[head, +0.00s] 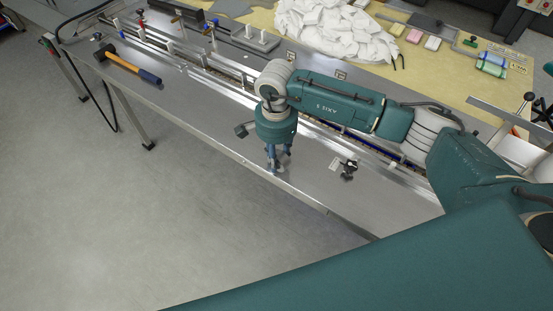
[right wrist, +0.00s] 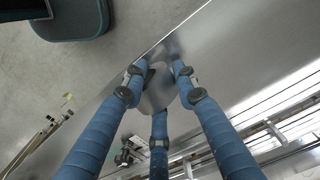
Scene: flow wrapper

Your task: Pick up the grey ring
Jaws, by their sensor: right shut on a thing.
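My right gripper (head: 278,162) points down at the metal bench top, close to its front edge. In the right wrist view its three blue fingers (right wrist: 159,88) are closed in around a pale grey, rounded thing, the grey ring (right wrist: 157,97). The fingers cover part of the ring, so its hole cannot be made out. In the head view the ring is too small and too hidden by the fingers to tell apart. I cannot tell whether it touches the bench. My left gripper is in neither view.
A small black clamp-like part (head: 348,170) lies on the bench right of the gripper. A hammer (head: 128,64) lies far left. Rails run along the bench behind the gripper. White packets (head: 335,30) are heaped on the table beyond. Bare bench lies left of the gripper.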

